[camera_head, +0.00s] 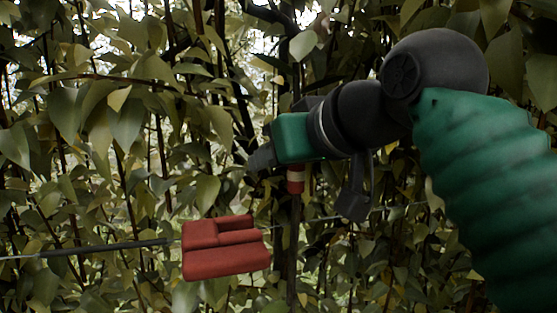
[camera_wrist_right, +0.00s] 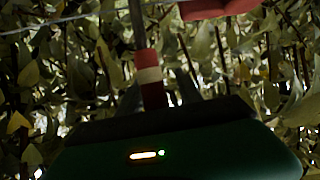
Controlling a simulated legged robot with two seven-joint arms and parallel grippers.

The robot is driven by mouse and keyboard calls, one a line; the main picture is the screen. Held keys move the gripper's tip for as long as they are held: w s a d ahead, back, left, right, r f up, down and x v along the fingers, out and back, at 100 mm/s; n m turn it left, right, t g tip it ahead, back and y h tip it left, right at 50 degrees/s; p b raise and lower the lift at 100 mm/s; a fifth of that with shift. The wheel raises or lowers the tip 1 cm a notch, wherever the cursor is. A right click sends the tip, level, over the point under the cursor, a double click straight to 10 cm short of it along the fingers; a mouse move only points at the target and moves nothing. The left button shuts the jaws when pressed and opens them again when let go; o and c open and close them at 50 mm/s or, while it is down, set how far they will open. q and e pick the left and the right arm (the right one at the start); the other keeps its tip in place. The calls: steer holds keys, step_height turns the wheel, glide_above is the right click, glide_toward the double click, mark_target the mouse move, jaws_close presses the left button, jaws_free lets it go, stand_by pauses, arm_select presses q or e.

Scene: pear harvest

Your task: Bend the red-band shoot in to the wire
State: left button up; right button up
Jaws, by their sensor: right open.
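The shoot (camera_head: 293,245) stands upright as a dark stem, with a red-and-white band (camera_head: 296,182) just below my right gripper (camera_head: 260,158) in the head view. In the right wrist view the band (camera_wrist_right: 148,77) shows large, between the dark fingers of my right gripper (camera_wrist_right: 160,92), which are apart. I cannot tell whether either finger touches the shoot. The wire (camera_head: 100,247) runs across low in the head view. A red clip-like block (camera_head: 225,262) sits at the wire, left of the shoot. My left gripper is out of view.
Dense leaves and thin stems (camera_head: 120,120) fill the background around the wire and shoot. The red block also shows at the top of the right wrist view (camera_wrist_right: 215,8). Leaves hang close around my right wrist.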

steer(key=v, duration=1.1)
steer(key=shift+d, duration=0.15)
steer(key=shift+s+r, duration=0.1)
steer(key=shift+s, duration=0.05)
